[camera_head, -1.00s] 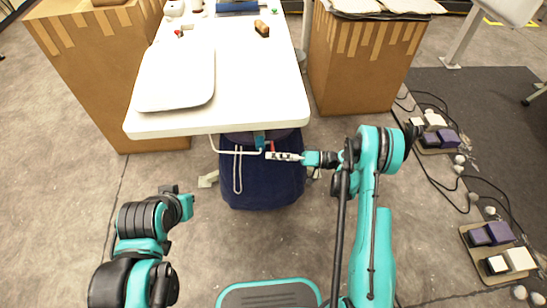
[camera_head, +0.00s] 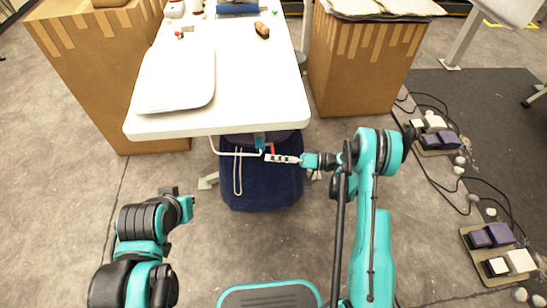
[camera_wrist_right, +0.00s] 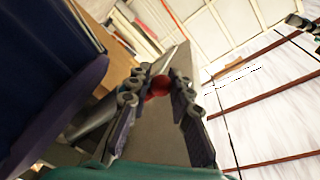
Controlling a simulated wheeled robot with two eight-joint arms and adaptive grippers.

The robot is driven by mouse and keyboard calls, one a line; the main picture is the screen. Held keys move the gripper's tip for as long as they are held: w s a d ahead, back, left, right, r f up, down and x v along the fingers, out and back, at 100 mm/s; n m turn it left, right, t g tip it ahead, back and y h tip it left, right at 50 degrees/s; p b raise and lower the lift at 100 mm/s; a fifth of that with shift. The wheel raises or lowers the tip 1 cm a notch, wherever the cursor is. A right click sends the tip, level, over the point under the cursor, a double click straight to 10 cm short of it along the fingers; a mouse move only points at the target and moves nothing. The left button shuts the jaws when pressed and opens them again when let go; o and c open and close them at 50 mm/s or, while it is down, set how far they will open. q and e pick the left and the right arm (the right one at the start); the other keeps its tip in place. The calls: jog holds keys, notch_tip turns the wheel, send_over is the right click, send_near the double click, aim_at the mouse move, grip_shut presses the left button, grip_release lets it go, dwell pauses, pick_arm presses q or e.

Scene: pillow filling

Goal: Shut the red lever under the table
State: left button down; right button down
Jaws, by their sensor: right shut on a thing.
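The red lever (camera_head: 272,149) is a small red handle beside a blue-green valve (camera_head: 259,142) on a white pipe (camera_head: 233,153), just under the table's front edge. My right gripper (camera_head: 269,158) reaches in from the right, with its fingers at the lever. In the right wrist view, the lever's round red end (camera_wrist_right: 159,85) sits between the fingertips, which are shut on it. My left gripper (camera_head: 184,194) hangs low at the left, well away from the lever. Its fingers are too small to tell whether they are open.
The white table (camera_head: 250,85) carries a white pillow (camera_head: 178,75). Cardboard boxes (camera_head: 352,70) flank the table. Cables and pedals (camera_head: 492,235) lie on the floor at the right. The floor before the table is mostly open.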

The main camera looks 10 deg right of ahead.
jog(key=n, duration=0.1)
jog(key=f+n, duration=0.1)
jog(key=n, duration=0.1)
jog(key=shift+w+f+y, duration=0.2)
jog(key=shift+f+y, duration=0.05)
jog(key=shift+y, duration=0.15)
jog(key=shift+w+f+n+y, duration=0.2)
jog(key=shift+f+n, duration=0.2)
jog(key=shift+n, duration=0.55)
jog(key=shift+w+f+n+y, duration=0.2)
jog(key=shift+f+n, duration=0.15)
jog(key=shift+n, duration=0.6)
jog(key=c, duration=1.4)
grip_release()
jog(key=shift+o, duration=0.2)
jog(key=shift+f, duration=0.1)
jog(key=shift+d, duration=0.15)
jog(key=v, duration=1.1)
jog(key=shift+d, duration=0.45)
